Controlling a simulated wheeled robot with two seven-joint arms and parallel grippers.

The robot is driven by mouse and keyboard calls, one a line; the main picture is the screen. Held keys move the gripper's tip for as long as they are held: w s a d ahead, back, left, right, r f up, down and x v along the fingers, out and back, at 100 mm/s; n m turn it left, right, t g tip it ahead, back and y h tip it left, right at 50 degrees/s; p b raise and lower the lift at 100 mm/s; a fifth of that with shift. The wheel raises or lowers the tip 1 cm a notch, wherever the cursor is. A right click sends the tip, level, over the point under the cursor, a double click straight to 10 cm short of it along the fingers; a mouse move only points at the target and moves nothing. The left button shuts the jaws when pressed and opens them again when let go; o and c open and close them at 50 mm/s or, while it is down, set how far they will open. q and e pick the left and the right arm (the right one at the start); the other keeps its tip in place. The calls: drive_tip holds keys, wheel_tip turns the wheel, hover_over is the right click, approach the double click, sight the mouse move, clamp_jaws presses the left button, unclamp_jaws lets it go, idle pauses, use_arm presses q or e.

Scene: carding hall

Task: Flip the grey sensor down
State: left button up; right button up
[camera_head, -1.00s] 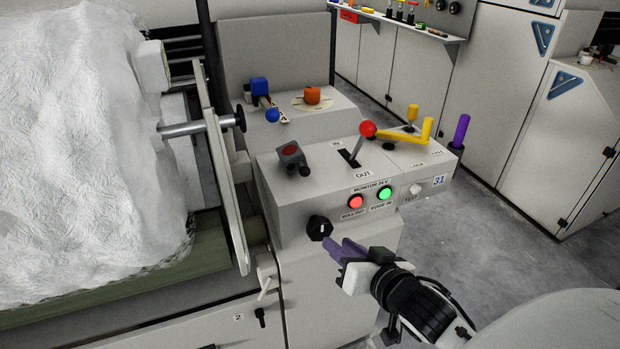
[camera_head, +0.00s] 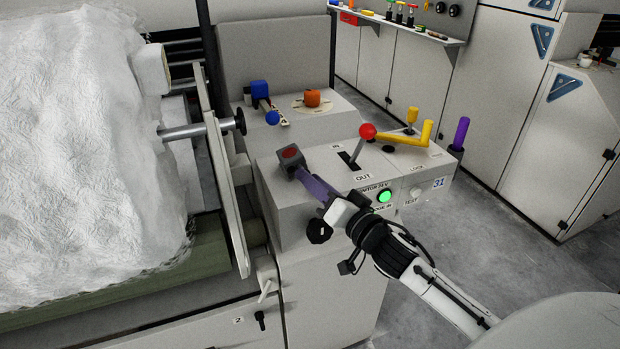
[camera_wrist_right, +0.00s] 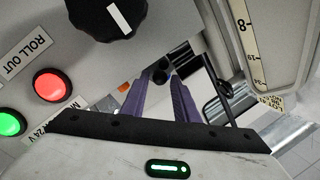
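The grey sensor (camera_head: 290,155) is a small dark grey box with a red face. It sits at the left of the panel top of the grey control console (camera_head: 335,158), tilted upward. My right gripper (camera_head: 304,177) reaches in from the lower right with its purple fingers just in front of the sensor, hiding its lower part. In the right wrist view the fingers (camera_wrist_right: 161,82) are parted, with a small dark cylindrical part between their tips. I cannot tell whether they touch the sensor. My left gripper is not in view.
A red-knobbed lever (camera_head: 367,131), a yellow crank (camera_head: 412,136) and a green button (camera_head: 385,195) are right of the sensor. A black knob (camera_head: 318,231) is below my right gripper. A large white roll (camera_head: 80,150) fills the left. Grey floor lies open at the right.

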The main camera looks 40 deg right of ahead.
drive_tip(key=shift+w, duration=0.7)
